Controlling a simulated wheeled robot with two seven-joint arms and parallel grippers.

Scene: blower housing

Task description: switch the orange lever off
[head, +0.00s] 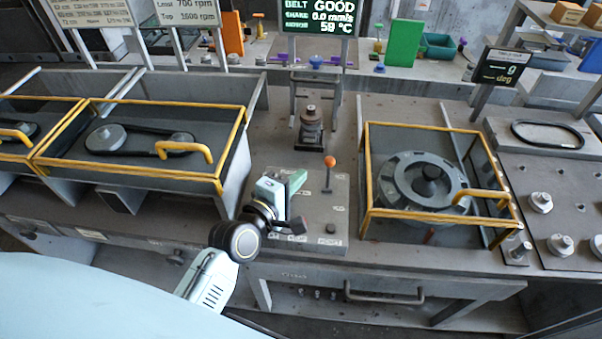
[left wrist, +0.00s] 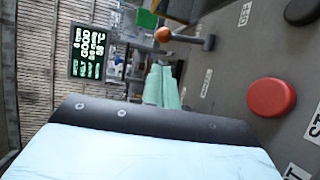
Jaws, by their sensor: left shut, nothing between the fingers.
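The orange lever (head: 329,172) has a round orange knob on a thin grey stalk. It stands roughly upright on the grey control panel (head: 335,215). In the left wrist view, which is turned sideways, the lever's knob (left wrist: 163,35) shows beyond my fingertips. My left gripper (head: 299,180) has green fingers, shut and empty, just left of the lever and apart from it in the head view. The shut fingers also show in the left wrist view (left wrist: 162,85). My gripper and wrist hide part of the panel's left side. My right gripper is not in view.
A red button (left wrist: 272,97) and labels are on the panel. A yellow-railed guard (head: 365,180) stands to the right, another yellow-railed bay (head: 150,105) to the left. A grey post-like fitting (head: 311,125) stands behind the panel. A screen (head: 318,18) reads "BELT GOOD".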

